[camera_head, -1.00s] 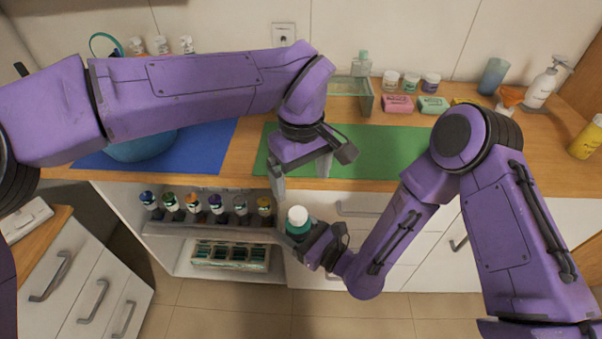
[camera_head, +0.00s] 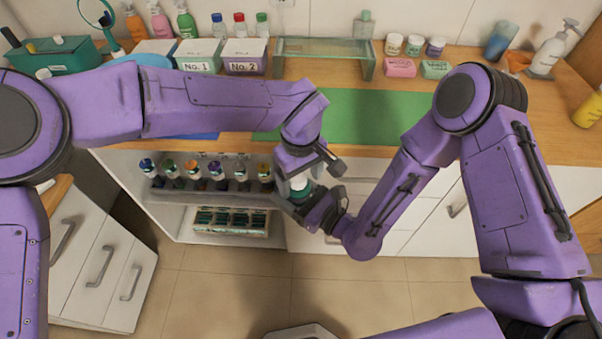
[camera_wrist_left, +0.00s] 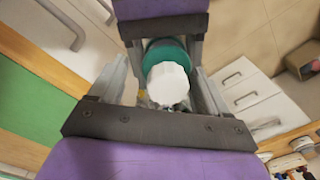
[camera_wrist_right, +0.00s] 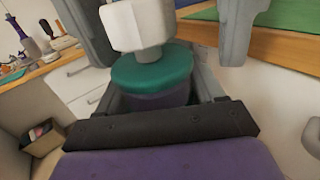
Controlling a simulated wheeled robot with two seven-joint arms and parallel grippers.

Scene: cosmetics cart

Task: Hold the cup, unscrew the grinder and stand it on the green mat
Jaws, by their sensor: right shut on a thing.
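My right gripper (camera_head: 318,206) is shut on the cup (camera_wrist_right: 155,98), a dark purple-grey body, holding it upright in front of the counter. On the cup sits a teal disc (camera_wrist_right: 152,70) with a white faceted top (camera_wrist_right: 136,24); I take this to be the grinder. The white top also shows in the left wrist view (camera_wrist_left: 168,84). My left gripper (camera_head: 302,176) is open above the cup, its fingers on either side of the white top with gaps. In the head view the left gripper partly hides the grinder. The green mat (camera_head: 375,115) lies on the counter behind, its visible part bare.
A glass shelf (camera_head: 325,50) stands behind the mat, with jars and soap blocks (camera_head: 400,67) to its right. White boxes (camera_head: 243,64) and a teal case (camera_head: 55,55) stand at left. Below the counter, an open shelf (camera_head: 210,196) holds several small bottles.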

